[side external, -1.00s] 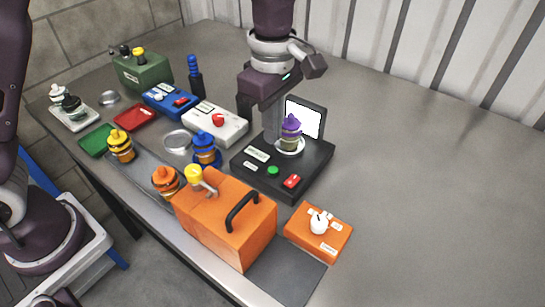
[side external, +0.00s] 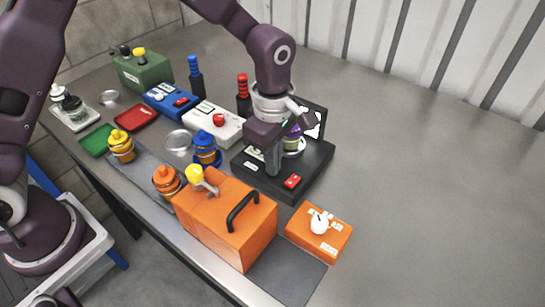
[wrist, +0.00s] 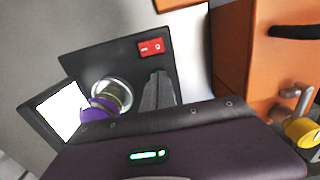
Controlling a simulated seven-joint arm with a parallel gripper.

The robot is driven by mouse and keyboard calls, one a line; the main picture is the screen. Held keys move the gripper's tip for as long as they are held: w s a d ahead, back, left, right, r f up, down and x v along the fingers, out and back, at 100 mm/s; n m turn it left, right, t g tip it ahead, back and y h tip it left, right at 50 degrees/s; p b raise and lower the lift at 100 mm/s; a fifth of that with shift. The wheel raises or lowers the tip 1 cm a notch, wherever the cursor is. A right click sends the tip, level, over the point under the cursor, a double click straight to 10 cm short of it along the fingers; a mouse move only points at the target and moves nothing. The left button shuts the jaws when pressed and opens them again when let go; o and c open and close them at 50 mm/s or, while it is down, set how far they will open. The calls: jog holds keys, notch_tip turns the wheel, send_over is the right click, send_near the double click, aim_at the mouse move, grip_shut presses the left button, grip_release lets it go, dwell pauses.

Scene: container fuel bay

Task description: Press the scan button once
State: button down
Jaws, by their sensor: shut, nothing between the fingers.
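The black scanner box (side external: 310,172) has an upright panel with a white screen (side external: 311,121) at its back. The screen also shows in the wrist view (wrist: 62,110). A purple-capped jar (wrist: 97,112) stands on the box's round silver plate (wrist: 125,87). A red rocker switch (side external: 292,181) sits near the front corner; it also shows in the wrist view (wrist: 150,47). My gripper (side external: 273,171) is shut and empty, pointing down at the box top left of the red switch. Its fingers hide the green button, so I cannot tell whether they touch it.
An orange case (side external: 235,225) with a black handle and yellow-topped tap stands close in front. An orange box with a white knob (side external: 318,232) is to the right. A white box with a red button (side external: 212,124) and a blue-capped jar (side external: 205,150) are left. The right tabletop is clear.

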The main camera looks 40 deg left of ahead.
jog(key=shift+s+a+f, duration=0.1)
jog(key=shift+s+f, duration=0.1)
jog(key=shift+f, duration=0.45)
notch_tip(320, 180, up, 15)
jog(key=shift+w+r, duration=0.15)
jog(key=shift+w, duration=0.15)
